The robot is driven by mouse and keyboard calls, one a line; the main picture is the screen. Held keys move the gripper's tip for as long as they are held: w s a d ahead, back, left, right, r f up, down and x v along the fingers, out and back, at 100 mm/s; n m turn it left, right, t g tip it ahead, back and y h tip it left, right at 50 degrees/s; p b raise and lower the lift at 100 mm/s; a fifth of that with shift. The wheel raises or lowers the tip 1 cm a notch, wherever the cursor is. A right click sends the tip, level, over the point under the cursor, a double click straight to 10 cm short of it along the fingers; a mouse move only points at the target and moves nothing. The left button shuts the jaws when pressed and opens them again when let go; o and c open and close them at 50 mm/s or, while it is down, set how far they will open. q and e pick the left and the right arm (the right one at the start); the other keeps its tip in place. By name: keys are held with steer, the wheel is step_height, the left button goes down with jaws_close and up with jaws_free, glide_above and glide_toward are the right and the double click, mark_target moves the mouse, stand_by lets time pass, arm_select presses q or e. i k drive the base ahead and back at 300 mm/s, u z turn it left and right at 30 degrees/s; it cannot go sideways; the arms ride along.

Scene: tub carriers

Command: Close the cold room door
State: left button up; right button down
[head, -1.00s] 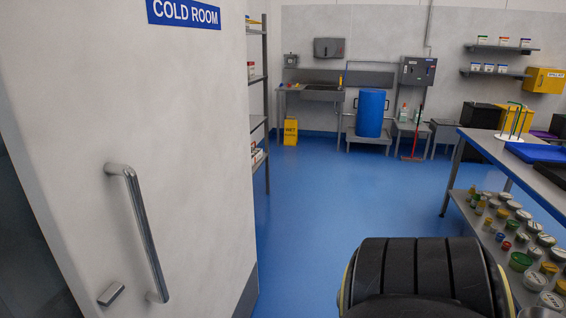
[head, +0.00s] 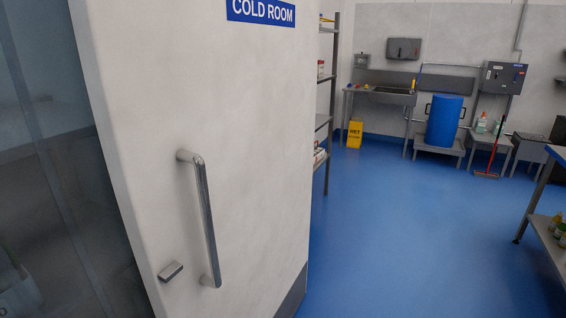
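The cold room door (head: 250,130) is a large white panel on the left half of the head view. It stands open, with a dark opening showing past its left edge. A blue "COLD ROOM" sign (head: 261,11) is near the top. A vertical metal bar handle (head: 207,220) is on its face, and a small metal latch piece (head: 171,271) is below and to the left of it. Neither of my grippers is in view, and nothing touches the handle.
Blue floor (head: 400,240) is clear to the right of the door. A shelf rack (head: 329,100) stands behind the door. A yellow wet-floor sign (head: 355,133), a sink (head: 385,95) and a blue barrel (head: 444,121) are at the back. A metal table (head: 551,190) is at right.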

mark_target(203, 111)
steer(key=z, duration=0.85)
steer(key=i, duration=1.3)
steer(key=z, duration=0.7)
